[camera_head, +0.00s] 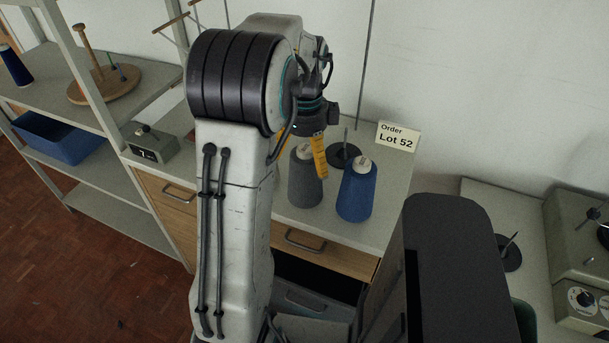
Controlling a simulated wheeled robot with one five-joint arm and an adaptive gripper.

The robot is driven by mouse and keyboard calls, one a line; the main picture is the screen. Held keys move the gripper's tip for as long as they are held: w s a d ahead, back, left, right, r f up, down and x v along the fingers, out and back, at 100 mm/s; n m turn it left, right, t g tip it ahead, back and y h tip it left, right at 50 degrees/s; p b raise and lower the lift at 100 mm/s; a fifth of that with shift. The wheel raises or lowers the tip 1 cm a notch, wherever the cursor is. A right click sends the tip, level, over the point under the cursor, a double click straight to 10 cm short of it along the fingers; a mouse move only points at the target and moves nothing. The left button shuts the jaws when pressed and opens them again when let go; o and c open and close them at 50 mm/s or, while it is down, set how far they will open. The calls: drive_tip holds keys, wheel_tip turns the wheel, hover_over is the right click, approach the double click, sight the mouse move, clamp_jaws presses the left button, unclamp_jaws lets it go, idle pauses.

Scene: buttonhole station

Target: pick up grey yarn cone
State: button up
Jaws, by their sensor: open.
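The grey yarn cone (305,184) stands upright on a light worktop (292,216), just left of a blue yarn cone (356,192). The two cones are close together. My gripper (319,166) hangs over the grey cone from the upper left, and its yellow finger overlaps the cone's upper right side in the picture. I cannot tell whether it touches the cone. The gripper is open and holds nothing that I can see. My arm hides the worktop to the left of the grey cone.
A black spindle disc (343,155) stands behind the cones, near an "Order Lot 52" card (397,137). A small grey box (152,144) is at the worktop's left. A shelf with a blue bin (57,138) is far left. Machines (580,235) stand on the right-hand bench.

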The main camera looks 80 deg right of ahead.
sight(304, 190)
drive_tip(key=shift+f, duration=1.5)
drive_tip(key=shift+d, duration=0.1)
drive_tip(key=c, duration=1.4)
